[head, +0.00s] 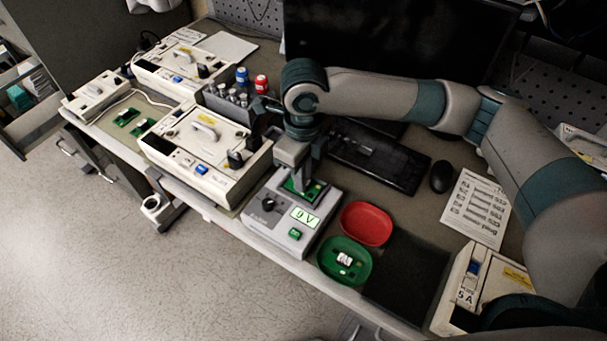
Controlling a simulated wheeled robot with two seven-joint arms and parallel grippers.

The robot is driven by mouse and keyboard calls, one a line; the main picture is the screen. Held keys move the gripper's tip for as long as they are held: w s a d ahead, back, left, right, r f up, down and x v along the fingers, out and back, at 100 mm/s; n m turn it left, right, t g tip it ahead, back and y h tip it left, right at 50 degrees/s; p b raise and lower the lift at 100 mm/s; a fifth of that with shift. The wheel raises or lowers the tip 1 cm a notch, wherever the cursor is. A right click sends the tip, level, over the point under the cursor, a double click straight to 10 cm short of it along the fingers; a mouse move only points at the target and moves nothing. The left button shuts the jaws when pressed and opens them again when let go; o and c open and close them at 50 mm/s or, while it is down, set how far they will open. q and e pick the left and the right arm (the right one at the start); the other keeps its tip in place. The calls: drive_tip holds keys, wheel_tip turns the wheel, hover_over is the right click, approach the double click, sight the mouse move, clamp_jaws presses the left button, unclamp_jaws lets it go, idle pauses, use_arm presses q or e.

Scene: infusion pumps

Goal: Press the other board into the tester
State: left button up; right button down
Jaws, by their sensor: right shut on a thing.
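The tester (264,224) is a light grey box with a dark knob and a lit green display reading about "9V". A green board (313,192) is at the socket on its top. My right gripper (301,181) points down there, shut on this board, and hides part of it. I cannot tell how deep the board sits. Two more green boards (127,117) (143,126) lie on the bench at the left, among the pumps. My left gripper is not in view.
A red dish (367,224) and a green dish (329,262) holding small white parts stand right of the tester. Pumps (187,149) stand close on its left. A rack with vials (226,101), a keyboard (385,158) and a monitor (390,45) are behind. A black mat (405,278) is clear.

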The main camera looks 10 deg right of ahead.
drive_tip(key=shift+f, duration=0.3)
idle(0.5)
drive_tip(key=c, duration=1.6)
unclamp_jaws()
drive_tip(key=shift+r+p, duration=3.3)
drive_tip(key=shift+r, duration=0.25)
